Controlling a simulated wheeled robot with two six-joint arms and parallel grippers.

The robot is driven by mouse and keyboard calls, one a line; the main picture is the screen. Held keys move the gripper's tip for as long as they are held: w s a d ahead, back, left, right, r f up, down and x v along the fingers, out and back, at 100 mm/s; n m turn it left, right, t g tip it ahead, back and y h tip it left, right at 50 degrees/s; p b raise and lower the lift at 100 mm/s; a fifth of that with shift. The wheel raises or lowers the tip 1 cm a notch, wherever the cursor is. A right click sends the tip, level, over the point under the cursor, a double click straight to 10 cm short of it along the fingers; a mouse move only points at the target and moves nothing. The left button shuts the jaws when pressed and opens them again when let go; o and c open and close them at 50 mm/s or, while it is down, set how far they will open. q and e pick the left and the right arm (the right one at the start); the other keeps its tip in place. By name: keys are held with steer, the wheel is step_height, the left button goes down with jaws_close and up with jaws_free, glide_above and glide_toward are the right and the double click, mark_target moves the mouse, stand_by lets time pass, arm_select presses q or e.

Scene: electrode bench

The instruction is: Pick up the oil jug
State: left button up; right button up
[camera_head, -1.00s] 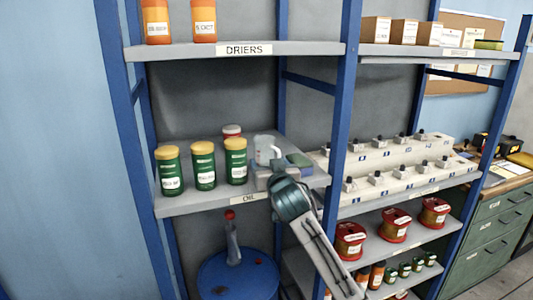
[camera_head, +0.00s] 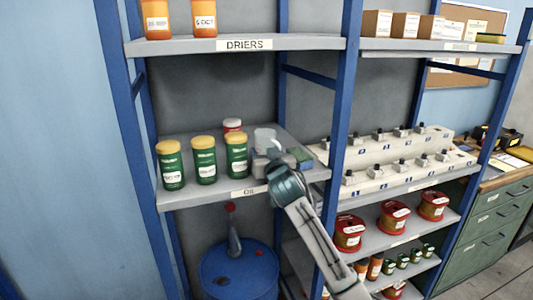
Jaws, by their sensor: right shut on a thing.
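The oil jug (camera_head: 265,138) is a pale grey-white vessel at the right part of the middle shelf (camera_head: 215,192), which is labelled OIL. My right gripper (camera_head: 268,160) reaches it from the front right and is shut on it. The gripper and wrist hide the lower part of the jug, so I cannot tell whether its base touches the shelf. The jug looks upright. My left gripper is not in view.
Several green cans with yellow lids (camera_head: 204,160) stand left of the jug, with a red-lidded can (camera_head: 232,126) behind. A blue shelf post (camera_head: 344,110) rises right of my arm. A blue drum (camera_head: 238,272) stands below.

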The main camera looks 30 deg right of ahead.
mark_target(269, 145)
steer(key=shift+r+b, duration=0.7)
steer(key=shift+r, duration=0.75)
steer(key=shift+s+d+r, duration=0.1)
steer(key=shift+s+r, duration=0.1)
steer(key=shift+s, duration=0.15)
steer(key=s+d+r+b, duration=0.1)
steer(key=s+b, duration=0.5)
steer(key=s, duration=0.9)
steer(key=shift+d+r, duration=0.3)
steer(key=shift+d, duration=0.05)
